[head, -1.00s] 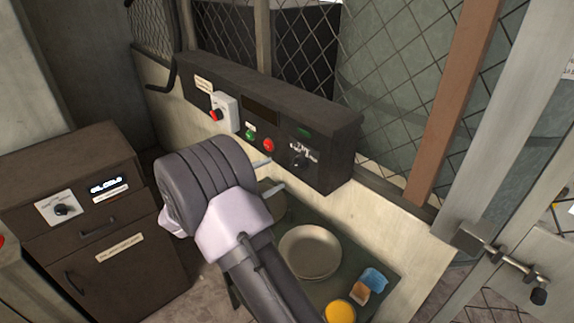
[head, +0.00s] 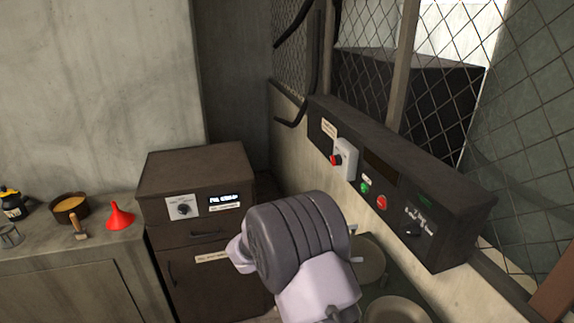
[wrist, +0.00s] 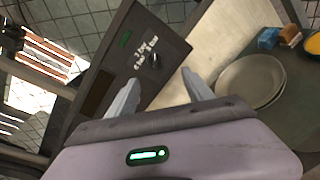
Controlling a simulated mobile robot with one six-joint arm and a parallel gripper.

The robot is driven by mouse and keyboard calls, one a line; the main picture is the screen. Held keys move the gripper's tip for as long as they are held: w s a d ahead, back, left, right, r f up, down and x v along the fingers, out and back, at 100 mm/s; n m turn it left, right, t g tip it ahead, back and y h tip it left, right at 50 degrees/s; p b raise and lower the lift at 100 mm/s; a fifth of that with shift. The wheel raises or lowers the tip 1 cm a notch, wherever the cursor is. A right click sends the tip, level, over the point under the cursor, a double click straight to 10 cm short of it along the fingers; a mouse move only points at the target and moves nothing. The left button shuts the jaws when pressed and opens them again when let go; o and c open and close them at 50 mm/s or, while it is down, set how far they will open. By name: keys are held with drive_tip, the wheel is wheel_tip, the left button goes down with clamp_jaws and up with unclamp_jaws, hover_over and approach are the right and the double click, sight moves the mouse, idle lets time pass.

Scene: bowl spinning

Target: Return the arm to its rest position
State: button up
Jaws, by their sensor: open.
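My gripper (wrist: 160,92) is open in the wrist view, its two pale fingers apart with nothing between them. In the head view my arm's dark ribbed wrist stands at lower centre and hides most of the gripper. The fingers point toward the dark control panel (head: 400,185) on the wall, which also shows in the wrist view (wrist: 165,60). I cannot tell the exact gap to the panel.
Pale bowls or plates (wrist: 250,82) lie on a dark surface below the panel. A brown cabinet (head: 200,180) stands left of my arm. A counter (head: 60,245) at far left holds a red funnel (head: 119,217) and a brown pot (head: 70,208). Wire mesh rises behind the panel.

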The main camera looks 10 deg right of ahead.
drive_tip(key=s+r+m+g+y+b, duration=0.25)
drive_tip(key=s+m+y, duration=0.45)
drive_tip(key=s, duration=0.8)
drive_tip(key=s+a+f+m+t+y+b, duration=0.1)
drive_tip(key=s+a+m+t+y+b, duration=0.3)
drive_tip(key=s+a+m+t+y, duration=0.3)
drive_tip(key=s+a+m+y, duration=0.1)
drive_tip(key=s+a+y, duration=0.3)
drive_tip(key=a, duration=0.2)
drive_tip(key=shift+s+a+y, duration=0.2)
drive_tip(key=shift+s+y, duration=0.05)
drive_tip(key=shift+y, duration=0.05)
